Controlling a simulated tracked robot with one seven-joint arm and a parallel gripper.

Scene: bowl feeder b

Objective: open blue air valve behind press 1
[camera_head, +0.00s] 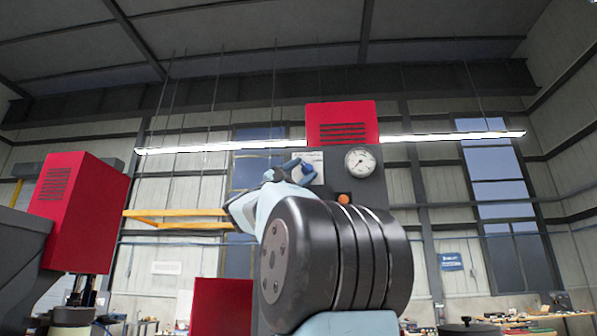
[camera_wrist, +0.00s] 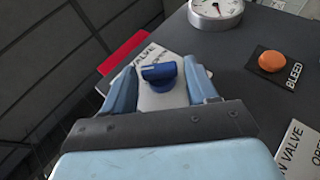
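The blue valve knob (camera_wrist: 158,73) sits on a pale label plate on the dark panel, with the printed word VALVE partly visible. Its short bar lies roughly crosswise in the wrist view. My gripper (camera_wrist: 161,68) is open, one light-blue finger on each side of the knob. Gaps show between fingers and knob, so it does not look gripped; depth is hard to tell. In the head view the blue knob (camera_head: 299,167) shows at the panel's upper left, beside my gripper, and my wrist hides much of the panel.
A gauge (camera_wrist: 216,10) and an orange BLEED button (camera_wrist: 271,61) are on the same panel, right of the knob. A second white label (camera_wrist: 300,150) lies lower right. A red machine (camera_head: 80,212) stands at left; a red vented box (camera_head: 341,123) tops the panel.

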